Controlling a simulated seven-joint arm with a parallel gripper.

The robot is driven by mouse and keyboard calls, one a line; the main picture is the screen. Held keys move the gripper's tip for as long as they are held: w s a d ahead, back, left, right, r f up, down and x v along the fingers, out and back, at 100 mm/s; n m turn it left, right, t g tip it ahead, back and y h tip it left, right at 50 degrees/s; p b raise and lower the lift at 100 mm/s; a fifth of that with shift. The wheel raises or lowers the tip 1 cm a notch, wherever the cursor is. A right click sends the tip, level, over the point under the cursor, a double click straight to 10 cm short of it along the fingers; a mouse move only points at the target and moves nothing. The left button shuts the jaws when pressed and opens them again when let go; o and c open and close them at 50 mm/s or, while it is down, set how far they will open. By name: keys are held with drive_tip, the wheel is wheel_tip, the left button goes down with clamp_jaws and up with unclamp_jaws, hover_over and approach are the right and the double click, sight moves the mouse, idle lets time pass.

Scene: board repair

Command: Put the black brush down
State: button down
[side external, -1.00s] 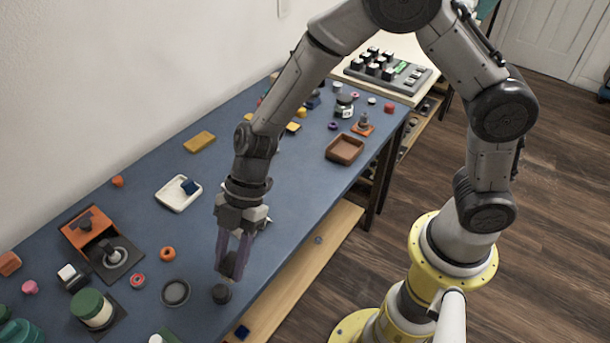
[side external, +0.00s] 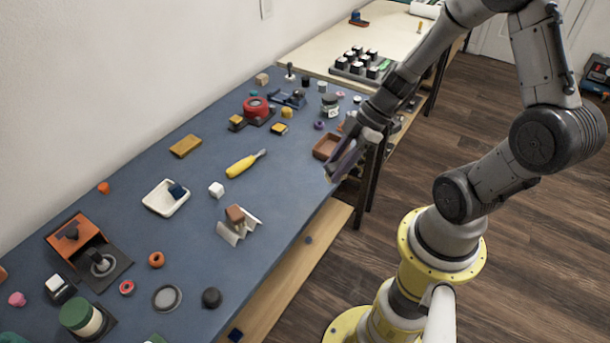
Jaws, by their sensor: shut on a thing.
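My gripper (side external: 335,174) is at the right front edge of the blue table, in front of the brown tray (side external: 326,147). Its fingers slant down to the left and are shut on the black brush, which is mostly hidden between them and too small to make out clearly. I cannot tell whether the brush touches the table or the tray. A dark round piece (side external: 211,298) lies on the table at the near end, apart from my gripper.
A white tray (side external: 157,203) is at left. An orange-and-black unit (side external: 75,236) stands nearer. Blue surface between them is clear.

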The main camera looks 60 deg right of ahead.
drive_tip(key=shift+m+t+h, duration=0.3)
drive_tip(key=shift+m, duration=0.4)
drive_tip(key=w+d+f, duration=0.2)
drive_tip(key=w+f, duration=0.1)
drive_tip(key=w, duration=0.1)
drive_tip(key=w+d+f, duration=0.2)
drive_tip(key=w+f, duration=0.1)
drive_tip(key=w, duration=0.1)
drive_tip(key=w+d+f, duration=0.3)
drive_tip(key=w, duration=0.1)
drive_tip(key=shift+w+d, duration=0.1)
drive_tip(key=shift+w, duration=0.15)
drive_tip(key=shift+w+f, duration=0.2)
drive_tip(key=shift+f, duration=1.5)
drive_tip(key=shift+f, duration=0.1)
drive_tip(key=c, duration=0.5)
unclamp_jaws()
